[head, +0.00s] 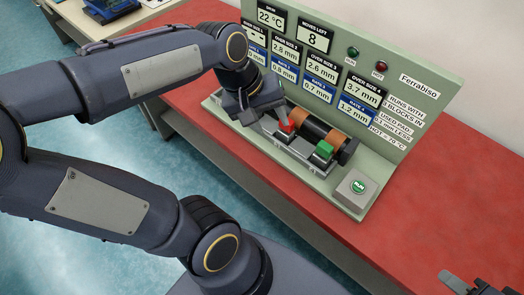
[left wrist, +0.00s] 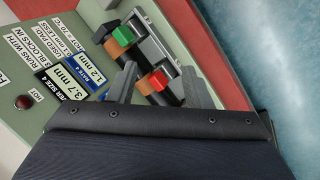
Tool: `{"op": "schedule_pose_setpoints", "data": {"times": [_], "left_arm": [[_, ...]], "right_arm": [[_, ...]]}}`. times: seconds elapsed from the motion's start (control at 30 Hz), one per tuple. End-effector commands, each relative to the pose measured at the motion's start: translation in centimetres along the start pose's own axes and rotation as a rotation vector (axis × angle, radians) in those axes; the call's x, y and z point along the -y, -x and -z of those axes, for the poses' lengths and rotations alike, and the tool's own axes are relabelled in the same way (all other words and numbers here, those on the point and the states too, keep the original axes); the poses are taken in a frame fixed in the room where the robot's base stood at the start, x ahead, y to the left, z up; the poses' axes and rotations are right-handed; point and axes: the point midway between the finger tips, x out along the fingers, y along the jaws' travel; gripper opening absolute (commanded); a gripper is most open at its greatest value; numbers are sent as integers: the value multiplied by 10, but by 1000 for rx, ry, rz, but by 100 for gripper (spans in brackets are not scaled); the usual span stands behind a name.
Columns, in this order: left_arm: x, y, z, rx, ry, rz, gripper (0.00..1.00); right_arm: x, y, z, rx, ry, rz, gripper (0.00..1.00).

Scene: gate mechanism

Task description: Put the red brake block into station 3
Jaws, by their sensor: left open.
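The red brake block (head: 287,126) sits at the brown drum (head: 308,126) on the gate mechanism, left of a green block (head: 323,150). My left gripper (head: 266,116) is open beside the red block, which it partly hides. In the left wrist view the red block (left wrist: 158,80) appears between the two spread fingers (left wrist: 160,88), and the green block (left wrist: 123,36) lies beyond. I cannot tell whether the fingers touch the red block, or which station number it is at. The left part of the mechanism is hidden by my left arm. My right gripper (head: 474,284) shows only partly at the lower right.
A tall green panel (head: 400,75) with several readouts stands close behind the drum. Its "moves left" display (head: 313,38) shows 8. A green-capped run button (head: 358,186) is at the right front. The red table top (head: 430,220) is clear to the right.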

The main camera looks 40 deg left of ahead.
Motion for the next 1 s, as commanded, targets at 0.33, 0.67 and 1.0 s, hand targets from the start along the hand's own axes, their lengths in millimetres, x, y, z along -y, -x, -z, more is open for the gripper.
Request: {"op": "schedule_pose_setpoints", "data": {"times": [0.33, 0.67, 1.0], "left_arm": [[28, -7, -86, -158, -542, -145, 45], [29, -8, -89, -167, -575, -147, 45], [29, -8, -89, -167, -574, -147, 45]], "right_arm": [[0, 0, 0, 0, 0, 0, 36], [0, 0, 0, 0, 0, 0, 36], [0, 0, 0, 0, 0, 0, 36]]}}
